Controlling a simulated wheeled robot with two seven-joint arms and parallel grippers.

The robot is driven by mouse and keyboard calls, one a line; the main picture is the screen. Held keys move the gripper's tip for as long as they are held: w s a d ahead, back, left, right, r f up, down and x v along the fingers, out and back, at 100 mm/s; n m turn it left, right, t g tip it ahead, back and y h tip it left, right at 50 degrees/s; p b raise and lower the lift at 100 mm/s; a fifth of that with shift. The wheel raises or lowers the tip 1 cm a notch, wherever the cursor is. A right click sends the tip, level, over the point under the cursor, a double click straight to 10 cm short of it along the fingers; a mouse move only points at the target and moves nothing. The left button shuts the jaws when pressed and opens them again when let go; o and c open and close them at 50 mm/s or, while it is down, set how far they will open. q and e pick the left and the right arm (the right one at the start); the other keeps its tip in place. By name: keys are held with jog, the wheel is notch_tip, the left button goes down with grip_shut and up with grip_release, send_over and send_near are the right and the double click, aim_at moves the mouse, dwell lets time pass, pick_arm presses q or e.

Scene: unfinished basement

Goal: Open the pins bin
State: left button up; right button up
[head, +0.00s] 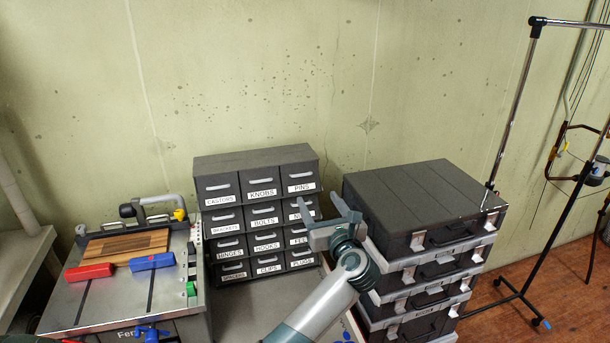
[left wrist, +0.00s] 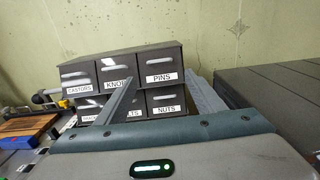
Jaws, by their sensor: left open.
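The pins bin (head: 300,181) is the top right drawer of a dark grey cabinet (head: 255,161) of several small labelled drawers. It has a pale handle above a white PINS label, and its front looks flush with the other drawers, so it appears closed. In the left wrist view the pins bin (left wrist: 160,66) shows between my fingers, beyond them. My left gripper (head: 321,203) is open and empty, in front of the cabinet's right column and a little below the pins handle. It does not appear to touch the drawer. My right gripper is not in view.
A stack of dark cases (head: 425,205) stands close on the right of my left gripper. A metal work table (head: 125,295) with a wooden board, red and blue blocks and a clamp is on the left. A metal rack (head: 518,95) stands at far right. The wall is behind the cabinet.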

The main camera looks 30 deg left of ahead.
aim_at(304, 175)
pick_arm(q)
jog(key=shift+p+x, duration=2.55)
jog(key=shift+x, duration=4.05)
